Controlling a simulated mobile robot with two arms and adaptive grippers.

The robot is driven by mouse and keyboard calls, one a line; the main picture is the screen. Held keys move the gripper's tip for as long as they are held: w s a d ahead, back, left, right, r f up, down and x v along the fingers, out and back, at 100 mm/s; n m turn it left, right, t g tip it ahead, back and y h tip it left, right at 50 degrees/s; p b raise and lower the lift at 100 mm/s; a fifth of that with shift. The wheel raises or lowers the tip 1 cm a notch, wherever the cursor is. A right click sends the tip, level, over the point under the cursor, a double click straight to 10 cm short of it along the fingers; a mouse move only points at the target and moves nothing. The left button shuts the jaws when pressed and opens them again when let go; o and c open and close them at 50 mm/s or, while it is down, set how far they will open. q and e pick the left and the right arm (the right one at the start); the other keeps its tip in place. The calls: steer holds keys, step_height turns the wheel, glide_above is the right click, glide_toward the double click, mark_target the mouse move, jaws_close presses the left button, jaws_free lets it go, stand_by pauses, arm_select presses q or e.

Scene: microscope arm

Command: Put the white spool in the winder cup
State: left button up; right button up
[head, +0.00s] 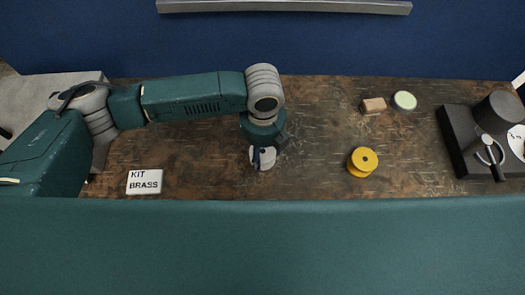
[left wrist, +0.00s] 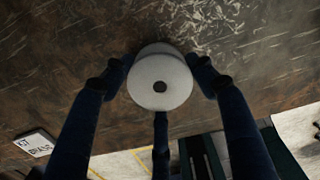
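The white spool (head: 267,160) is near the middle of the table, partly hidden by my left gripper (head: 262,154) in the head view. In the left wrist view the spool (left wrist: 160,82) shows its round end with a dark centre hole. The blue fingers of my left gripper (left wrist: 160,75) are on either side of it, with a third finger below. The tips are very close to the spool; I cannot tell whether they press on it. The dark winder (head: 463,140), with a black cylinder and a crank handle, stands at the far right. My right gripper is not in view.
A yellow spool (head: 362,161) stands right of the white one. A small wooden block (head: 373,106) and a pale green disc (head: 404,100) lie behind it. A KIT BRASS card (head: 145,182) lies at the front left. A white round thing (head: 519,136) shows at the right edge.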

arm_select(q)
steer(key=c, duration=0.4)
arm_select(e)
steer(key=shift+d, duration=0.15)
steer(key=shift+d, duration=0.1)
arm_select(q)
steer(key=shift+r, duration=0.15)
